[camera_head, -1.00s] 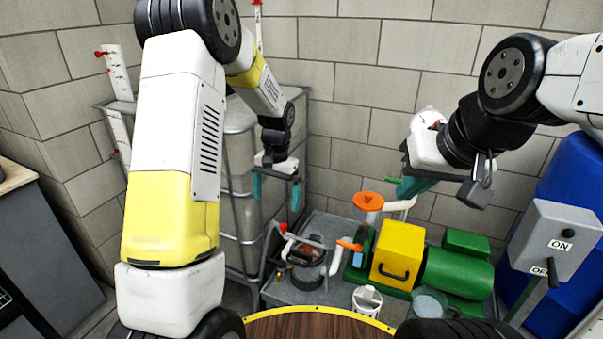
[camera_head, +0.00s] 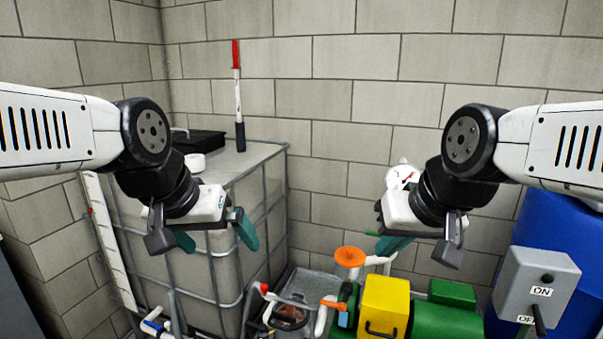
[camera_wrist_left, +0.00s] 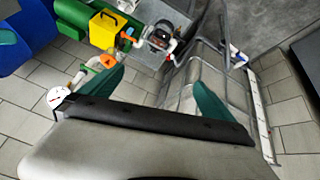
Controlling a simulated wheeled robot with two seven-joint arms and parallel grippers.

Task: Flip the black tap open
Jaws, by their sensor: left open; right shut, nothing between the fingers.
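I cannot pick out a black tap for certain in either view. A filter unit (camera_head: 290,318) with a dark housing and a red handle (camera_head: 264,288) stands low in front; it also shows small in the left wrist view (camera_wrist_left: 158,38). A white pipe with blue parts (camera_head: 155,325) sits low at the caged tank's front. My left gripper (camera_head: 215,238) is open and empty in front of the tank, with its teal fingers spread, also in the left wrist view (camera_wrist_left: 158,78). My right gripper (camera_head: 392,245) is shut and empty, above the pump area at the right.
The caged tank (camera_head: 205,265) fills the left middle. A yellow and green pump (camera_head: 384,303) and an orange handle (camera_head: 350,256) stand below my right gripper. A grey ON/OFF switch box (camera_head: 540,285) and a blue barrel (camera_head: 560,230) are at the right.

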